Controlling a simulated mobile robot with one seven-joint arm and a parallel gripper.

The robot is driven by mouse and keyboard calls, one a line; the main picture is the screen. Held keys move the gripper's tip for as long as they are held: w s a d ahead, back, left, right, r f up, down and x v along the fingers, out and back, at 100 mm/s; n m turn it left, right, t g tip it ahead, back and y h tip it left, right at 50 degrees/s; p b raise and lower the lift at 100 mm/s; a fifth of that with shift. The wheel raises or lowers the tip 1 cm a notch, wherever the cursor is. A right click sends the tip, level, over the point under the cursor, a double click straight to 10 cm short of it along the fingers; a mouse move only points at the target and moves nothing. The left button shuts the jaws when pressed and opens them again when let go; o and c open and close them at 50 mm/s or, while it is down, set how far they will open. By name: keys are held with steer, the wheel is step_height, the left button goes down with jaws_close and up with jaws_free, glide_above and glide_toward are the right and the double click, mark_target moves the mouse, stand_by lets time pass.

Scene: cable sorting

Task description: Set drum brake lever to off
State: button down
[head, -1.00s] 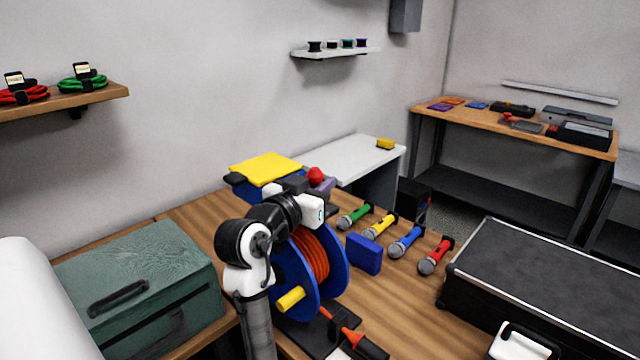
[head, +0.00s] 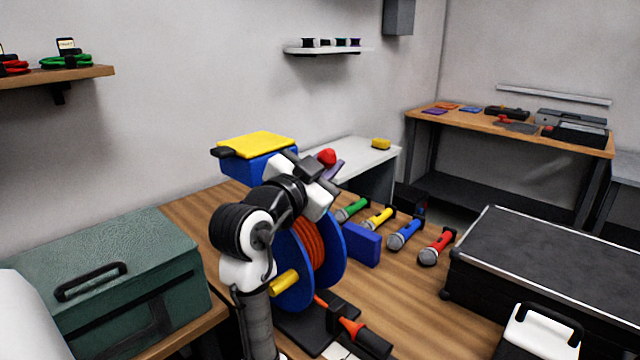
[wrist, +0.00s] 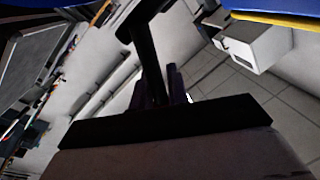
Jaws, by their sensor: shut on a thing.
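The cable drum (head: 309,255) stands on the wooden bench, with blue flanges, orange cable and a yellow crank handle (head: 284,282). The brake lever's red knob (head: 327,157) shows just above my gripper (head: 328,178), at the top of the drum. My gripper is shut on the lever, and my wrist hides most of it and the drum's upper part. In the wrist view a dark bar (wrist: 150,60) rises from between the dark jaws. The lever's off mark is not visible.
A blue block (head: 361,244) and several coloured microphones (head: 404,234) lie right of the drum. A blue box with a yellow lid (head: 256,145) is behind it. A green case (head: 105,280) is at left and a black flight case (head: 550,265) at right.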

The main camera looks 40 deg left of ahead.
steer(key=d+m+b, duration=0.1)
steer(key=m+b, duration=0.1)
steer(key=f+m+b, duration=0.1)
steer(key=m+b, duration=0.1)
steer(key=b, duration=0.1)
steer(key=d+f+m+t+h+b, duration=0.1)
steer(key=m+b, duration=0.2)
steer(key=shift+s+d+f, duration=0.1)
steer(key=shift+d+f, duration=0.05)
steer(key=shift+d, duration=0.2)
steer(key=c, duration=1.4)
jaws_free()
steer(key=shift+d, duration=0.1)
steer(key=shift+o, duration=0.2)
steer(key=shift+s, duration=0.1)
steer(key=s+f+b, duration=0.2)
steer(key=s, duration=1.1)
steer(key=shift+s+f, duration=0.15)
steer(key=shift+s, duration=0.1)
